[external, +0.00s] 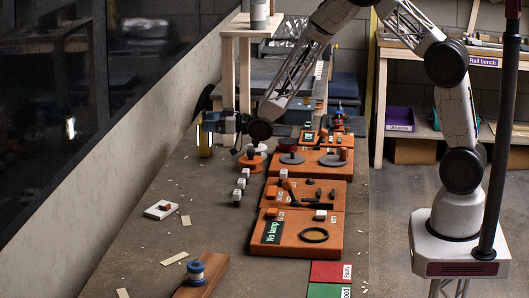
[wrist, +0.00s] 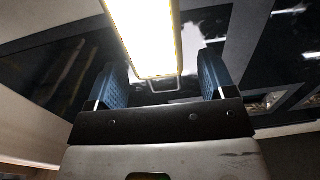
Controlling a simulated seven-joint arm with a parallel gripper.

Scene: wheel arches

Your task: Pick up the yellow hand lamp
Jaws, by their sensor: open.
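The yellow hand lamp (external: 204,142) is upright at the left side of the bench in the external view, right at the end of my gripper (external: 206,122). In the wrist view the lamp (wrist: 146,38) is a long, brightly glowing panel with a yellow edge and a dark loop at its near end. My gripper (wrist: 162,72) is open, with one blue finger on each side of the lamp's near end. Gaps show between the lamp and both fingers. I cannot tell what supports the lamp.
Orange boards (external: 335,232) with knobs and discs line the bench's right side. Small white-and-grey blocks (external: 240,184), a white block (external: 160,210) and a blue spool (external: 196,270) stand nearby. A dark glossy panel (external: 150,50) rises at left. The bench's middle is mostly clear.

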